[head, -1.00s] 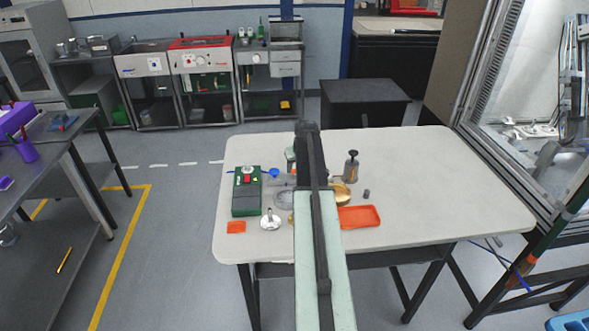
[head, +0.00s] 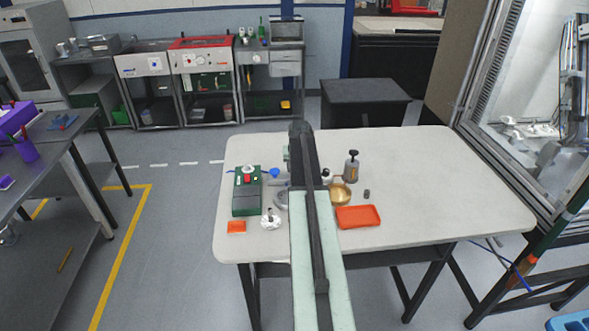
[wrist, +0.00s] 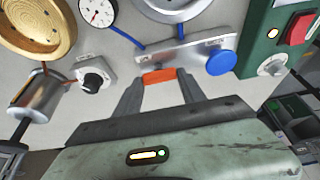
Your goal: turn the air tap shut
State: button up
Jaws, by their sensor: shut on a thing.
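The air tap shows in the wrist view as a metal bar (wrist: 185,53) with blue hoses, a round blue knob (wrist: 222,62) and an orange handle (wrist: 158,76). My gripper (wrist: 158,84) is shut on the orange handle, with one dark finger at each side of it. The handle lies crosswise between the fingertips, close along the bar. In the head view the blue knob (head: 274,172) shows just left of my arm. My arm hides the handle and my fingertips there.
A green box (head: 246,205) with a red button stands left of the tap. A silver part (head: 270,220) and orange block (head: 236,227) lie in front. The table's right side is clear.

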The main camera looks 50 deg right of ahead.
jog(key=o, duration=1.4)
jog(key=shift+c, duration=0.2)
jog(key=shift+a, duration=0.1)
jog(key=p+v, duration=0.7)
jog(key=shift+s+r, duration=0.2)
jog(key=shift+r, duration=0.15)
